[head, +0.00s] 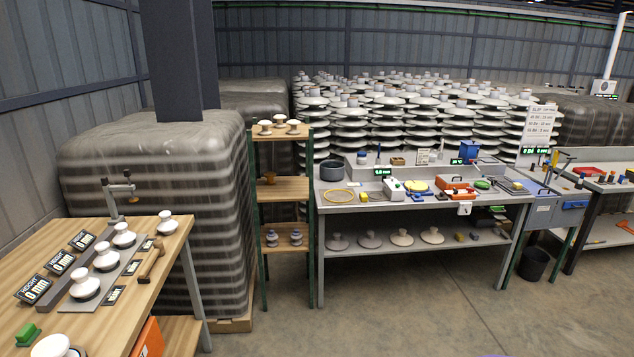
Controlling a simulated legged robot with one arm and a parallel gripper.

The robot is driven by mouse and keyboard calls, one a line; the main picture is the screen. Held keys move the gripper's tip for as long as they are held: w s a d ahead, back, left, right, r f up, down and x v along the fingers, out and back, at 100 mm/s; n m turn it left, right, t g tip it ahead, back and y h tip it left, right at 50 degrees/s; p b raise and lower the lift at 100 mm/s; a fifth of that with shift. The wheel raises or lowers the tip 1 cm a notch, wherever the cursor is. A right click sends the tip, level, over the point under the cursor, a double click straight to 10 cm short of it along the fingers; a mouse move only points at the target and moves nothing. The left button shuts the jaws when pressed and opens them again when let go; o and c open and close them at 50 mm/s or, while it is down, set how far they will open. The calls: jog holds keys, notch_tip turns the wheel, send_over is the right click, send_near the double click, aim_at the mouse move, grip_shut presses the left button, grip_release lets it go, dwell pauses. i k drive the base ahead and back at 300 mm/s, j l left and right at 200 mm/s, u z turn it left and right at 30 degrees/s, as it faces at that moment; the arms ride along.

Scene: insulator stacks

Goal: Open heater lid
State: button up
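No object is clearly recognisable as the heater at this distance. A small blue box (468,150) stands at the back of the grey workbench (335,204), beside a small green display (457,161). I cannot tell whether it is the heater or whether it has a lid. A white device with green parts (394,189) and an orange-red case (457,189) also sit on this bench. They are too small to tell if either has a lid that is open or shut. My gripper is not in view.
A wooden table (160,255) with white insulators stands at the near left. A narrow shelf (283,189) stands left of the workbench. A black bin (532,264) is on the floor to the right. The concrete floor (410,310) before the workbench is clear.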

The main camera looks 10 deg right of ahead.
aim_at(449, 178)
jog(key=i+z, duration=0.25)
jog(key=i, duration=0.35)
jog(key=i+j+z, duration=0.1)
jog(key=i+z, duration=0.15)
jog(key=i, duration=0.35)
jog(key=i+j+z, duration=0.2)
jog(key=i, duration=0.4)
jog(key=i+l+z, duration=0.3)
jog(key=i, duration=0.8)
jog(key=i+j+z, duration=0.1)
jog(key=i+z, duration=0.2)
jog(key=i, duration=0.75)
jog(key=i+u, duration=0.1)
jog(key=i, duration=0.45)
